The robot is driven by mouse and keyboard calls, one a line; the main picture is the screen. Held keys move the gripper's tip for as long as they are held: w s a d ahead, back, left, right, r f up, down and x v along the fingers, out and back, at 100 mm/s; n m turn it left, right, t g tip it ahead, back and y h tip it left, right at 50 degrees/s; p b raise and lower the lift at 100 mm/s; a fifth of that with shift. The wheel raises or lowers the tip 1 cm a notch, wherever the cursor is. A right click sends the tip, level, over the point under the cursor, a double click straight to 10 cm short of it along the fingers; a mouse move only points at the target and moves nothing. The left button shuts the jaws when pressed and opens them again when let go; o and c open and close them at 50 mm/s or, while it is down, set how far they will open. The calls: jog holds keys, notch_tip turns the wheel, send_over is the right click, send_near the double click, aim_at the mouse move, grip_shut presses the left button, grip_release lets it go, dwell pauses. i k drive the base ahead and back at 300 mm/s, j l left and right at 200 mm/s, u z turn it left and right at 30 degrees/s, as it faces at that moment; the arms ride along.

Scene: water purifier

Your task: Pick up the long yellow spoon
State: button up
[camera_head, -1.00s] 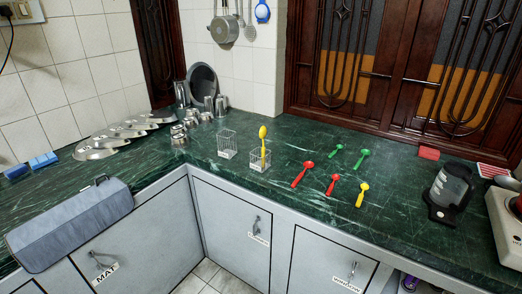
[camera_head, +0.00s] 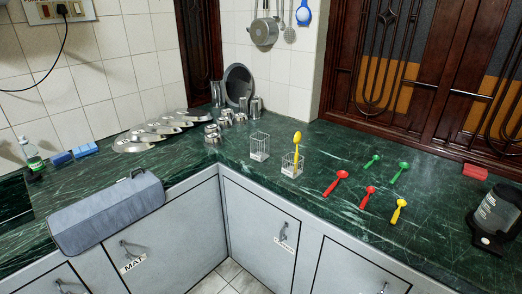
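A yellow spoon (camera_head: 297,140) stands upright in a small wire basket (camera_head: 291,168) on the green marble counter, its bowl end up and its lower part inside the basket. Another yellow spoon (camera_head: 399,210), which looks shorter, lies flat on the counter to the right, near the front edge. Two red spoons (camera_head: 336,183) (camera_head: 367,196) and two green spoons (camera_head: 372,161) (camera_head: 398,173) lie near it. My gripper is not in view.
A second wire basket (camera_head: 260,147) stands left of the first and looks empty. Steel cups (camera_head: 213,133) and plates (camera_head: 150,137) are behind. A grey box-like item (camera_head: 105,210) lies along the left front edge. A dark jar-like appliance (camera_head: 495,215) is at right.

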aim_at(298, 138)
jog(key=i+j, duration=0.55)
jog(key=i+j+u, duration=0.1)
jog(key=i+j, duration=0.5)
jog(key=i, duration=0.15)
jog(key=i+j, duration=0.5)
jog(key=i, duration=0.2)
jog(key=j+u, duration=0.05)
